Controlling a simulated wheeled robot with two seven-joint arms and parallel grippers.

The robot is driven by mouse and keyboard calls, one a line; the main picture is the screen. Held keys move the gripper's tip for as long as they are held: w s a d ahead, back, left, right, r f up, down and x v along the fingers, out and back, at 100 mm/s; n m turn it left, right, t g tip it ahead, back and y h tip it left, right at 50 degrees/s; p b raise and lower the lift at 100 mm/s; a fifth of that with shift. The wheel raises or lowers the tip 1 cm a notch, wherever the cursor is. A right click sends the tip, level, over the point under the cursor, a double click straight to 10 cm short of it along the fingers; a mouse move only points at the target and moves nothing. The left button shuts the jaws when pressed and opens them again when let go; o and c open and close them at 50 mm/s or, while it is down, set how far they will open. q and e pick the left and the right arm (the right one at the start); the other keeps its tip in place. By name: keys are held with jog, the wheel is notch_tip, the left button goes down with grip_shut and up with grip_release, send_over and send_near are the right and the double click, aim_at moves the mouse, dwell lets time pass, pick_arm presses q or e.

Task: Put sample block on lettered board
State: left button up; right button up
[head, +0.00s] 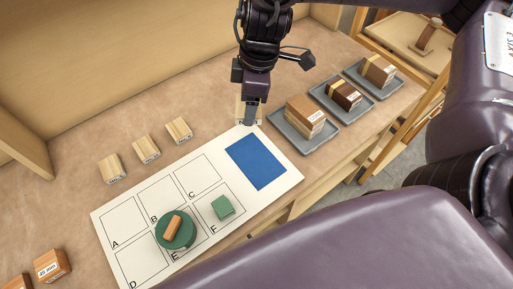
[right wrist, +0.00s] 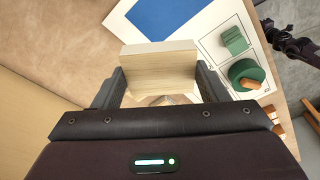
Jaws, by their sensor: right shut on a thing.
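My right gripper (head: 249,122) reaches down from the top of the head view and is shut on a pale wood block (right wrist: 158,68). In the right wrist view the block sits between the two fingers. The block is mostly hidden behind the gripper in the head view. It is just beyond the far edge of the white lettered board (head: 207,218), near the blue rectangle (head: 256,161). The board has outlined cells marked A to F. A green disc (head: 176,236) with an orange-brown piece lies around E, and a green block (head: 222,207) lies in F. My left gripper is not seen.
Several pale wood blocks (head: 146,149) stand in a row behind the board. Grey trays (head: 293,137) with stacked wood blocks stand on the right. Brown labelled blocks (head: 52,266) are at the lower left. A wooden wall (head: 130,60) bounds the back.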

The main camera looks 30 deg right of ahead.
jog(key=n, duration=0.1)
jog(key=s+r+n, duration=0.1)
jog(key=n, duration=0.1)
jog(key=r+n, duration=0.1)
jog(key=n, duration=0.1)
jog(key=shift+s+g+p, duration=0.25)
jog(key=shift+g+p, duration=0.05)
jog(key=shift+g, duration=0.1)
jog(key=shift+s+r+n, duration=0.15)
jog(key=shift+s+n, duration=0.15)
jog(key=shift+n, duration=0.7)
jog(key=shift+s, duration=0.1)
jog(key=b, duration=0.5)
send_over(254, 160)
jog(key=f, duration=1.6)
jog(key=shift+d+f, duration=0.35)
jog(key=shift+f+b, duration=0.35)
jog(key=shift+f, duration=1.3)
jog(key=shift+f, duration=0.15)
jog(key=o, duration=1)
